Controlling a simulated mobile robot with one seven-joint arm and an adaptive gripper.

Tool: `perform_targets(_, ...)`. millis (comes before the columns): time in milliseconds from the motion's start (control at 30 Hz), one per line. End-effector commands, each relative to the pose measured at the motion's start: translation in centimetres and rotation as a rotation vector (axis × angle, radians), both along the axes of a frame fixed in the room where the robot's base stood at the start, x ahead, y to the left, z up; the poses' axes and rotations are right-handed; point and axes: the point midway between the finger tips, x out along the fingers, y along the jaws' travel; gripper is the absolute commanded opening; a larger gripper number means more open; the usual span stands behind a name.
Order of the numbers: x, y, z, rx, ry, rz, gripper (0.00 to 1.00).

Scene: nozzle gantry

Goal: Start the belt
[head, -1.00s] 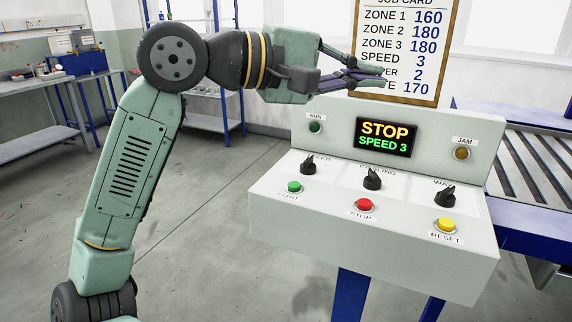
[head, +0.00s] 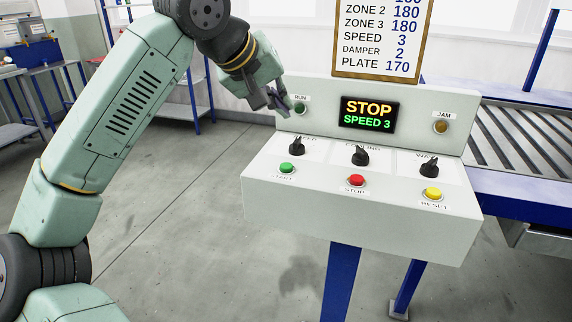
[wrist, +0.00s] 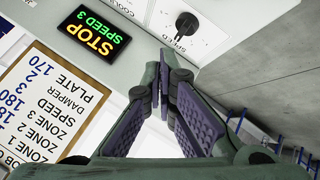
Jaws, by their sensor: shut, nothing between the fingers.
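The control console (head: 350,215) stands in the middle of the head view. Its green start button (head: 287,168) is at the front left, left of the red stop button (head: 356,180) and the yellow reset button (head: 432,193). The display (head: 368,113) reads STOP, SPEED 3; it also shows in the wrist view (wrist: 96,28). My gripper (head: 284,112) is shut and empty, near the RUN lamp (head: 301,108) at the console's upper left, above and behind the start button. In the wrist view its fingers (wrist: 168,70) point toward the console, near the speed knob (wrist: 186,24). The start button is not visible there.
Black knobs (head: 360,155) stick up behind the buttons. The job card (head: 380,40) stands behind the console. A roller conveyor (head: 515,150) with blue rails is at the right. The floor left of the console is clear.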

Motion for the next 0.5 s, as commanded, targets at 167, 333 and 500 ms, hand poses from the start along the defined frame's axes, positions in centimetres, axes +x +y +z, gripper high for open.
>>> perform_targets(167, 0.0, 0.0, -0.9, -0.002, 0.000, 0.000, 0.00)
perform_targets(333, 0.0, 0.0, -2.8, -0.002, 0.001, -0.001, 0.00)
perform_targets(500, 0.0, -0.1, -5.2, -0.002, 0.000, 0.000, 0.00)
